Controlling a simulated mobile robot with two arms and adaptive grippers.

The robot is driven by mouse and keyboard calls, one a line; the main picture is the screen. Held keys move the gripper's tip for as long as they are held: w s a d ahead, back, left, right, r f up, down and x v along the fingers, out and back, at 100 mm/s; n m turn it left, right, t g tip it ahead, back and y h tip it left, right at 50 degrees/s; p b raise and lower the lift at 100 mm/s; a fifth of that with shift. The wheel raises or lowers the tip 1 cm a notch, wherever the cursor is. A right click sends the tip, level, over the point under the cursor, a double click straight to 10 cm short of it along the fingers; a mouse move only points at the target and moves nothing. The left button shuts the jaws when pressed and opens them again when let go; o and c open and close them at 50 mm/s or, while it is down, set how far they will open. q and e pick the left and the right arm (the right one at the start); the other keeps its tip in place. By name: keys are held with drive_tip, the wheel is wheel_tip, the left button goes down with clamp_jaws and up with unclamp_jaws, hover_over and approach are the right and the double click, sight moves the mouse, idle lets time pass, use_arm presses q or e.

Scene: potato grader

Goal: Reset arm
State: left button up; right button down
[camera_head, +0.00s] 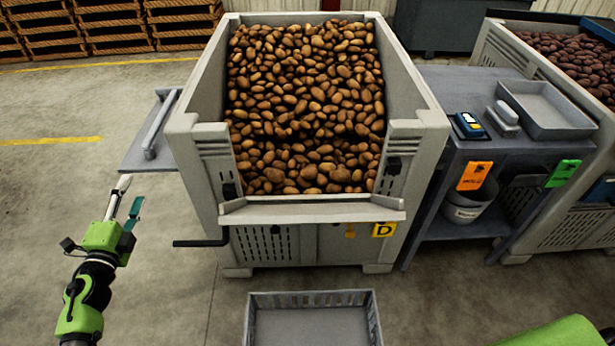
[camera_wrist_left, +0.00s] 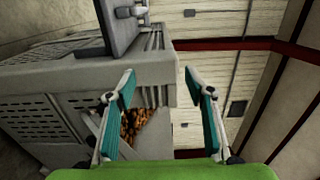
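My left gripper (camera_head: 129,194) is at the left of the head view, over the floor, to the left of the large grey potato bin (camera_head: 205,150). In the left wrist view its two teal-padded fingers (camera_wrist_left: 158,80) are spread apart with nothing between them. The bin's slotted side shows behind them in that view, with some potatoes (camera_wrist_left: 136,124) visible. My right gripper is not in view. A green rounded part at the bottom right of the head view looks like my other arm.
A side shelf with a grey bar (camera_head: 160,122) juts from the bin's left, close to the left gripper. A black lever (camera_head: 202,242) sticks out below it. An empty grey crate (camera_head: 312,298) stands in front. A table (camera_head: 455,80) with a tray (camera_head: 545,110) is at the right. The left floor is clear.

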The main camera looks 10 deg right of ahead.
use_arm(q)
drive_tip(key=shift+w+d+f, duration=0.1)
drive_tip(key=shift+w+d, duration=0.05)
drive_tip(key=shift+d, duration=0.05)
drive_tip(key=s+f+n+g+y, duration=0.1)
drive_tip(key=s+f+n+g, duration=0.25)
drive_tip(key=s+f, duration=0.6)
drive_tip(key=s+f+n+g+y, duration=0.15)
drive_tip(key=s+f+n, duration=0.3)
drive_tip(key=f, duration=1.05)
drive_tip(key=s+f+n+g+y, duration=0.1)
drive_tip(key=s+f+n+g, duration=0.2)
drive_tip(key=s+f, duration=0.65)
drive_tip(key=s+d+f+n+g, duration=0.2)
drive_tip(key=s+f, duration=0.4)
drive_tip(key=s, duration=0.5)
drive_tip(key=s+d+f+n+g, duration=0.2)
drive_tip(key=s+f, duration=0.5)
drive_tip(key=s, duration=0.5)
drive_tip(key=s+d+f+n+g, duration=0.2)
drive_tip(key=s+f+g, duration=0.2)
drive_tip(key=s, duration=0.8)
wheel_tip(320, 180, down, 3)
drive_tip(key=shift+d+r+n+g, duration=0.2)
drive_tip(key=shift+n+g, duration=0.1)
drive_tip(key=shift+n, duration=0.1)
